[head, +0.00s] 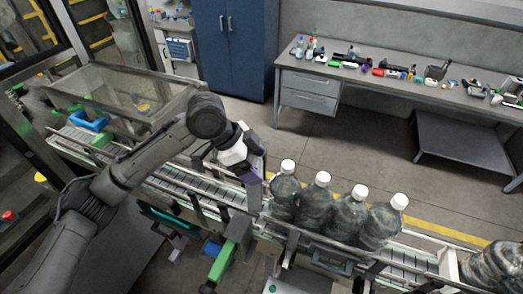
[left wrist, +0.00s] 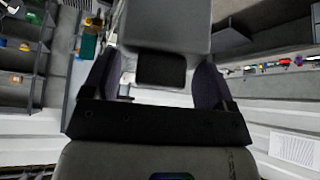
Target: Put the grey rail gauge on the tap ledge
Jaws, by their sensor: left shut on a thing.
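My left gripper (head: 250,180) reaches in over the conveyor, just left of the row of bottles. In the left wrist view its two purple fingers (left wrist: 157,82) are shut on a grey block, which I take for the grey rail gauge (left wrist: 165,28). The gauge has a dark face toward the camera, and its far end runs out of the picture. In the head view the gauge is mostly hidden by the gripper, and I cannot tell whether it touches anything. I cannot pick out the tap ledge for certain. My right gripper is not in view.
Several dark bottles with white caps (head: 323,179) stand on the conveyor (head: 185,181) right of the gripper. A clear-walled guard (head: 130,88) is at the left. A grey bench (head: 345,75) with small items and a blue cabinet (head: 235,45) stand behind, with open floor between.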

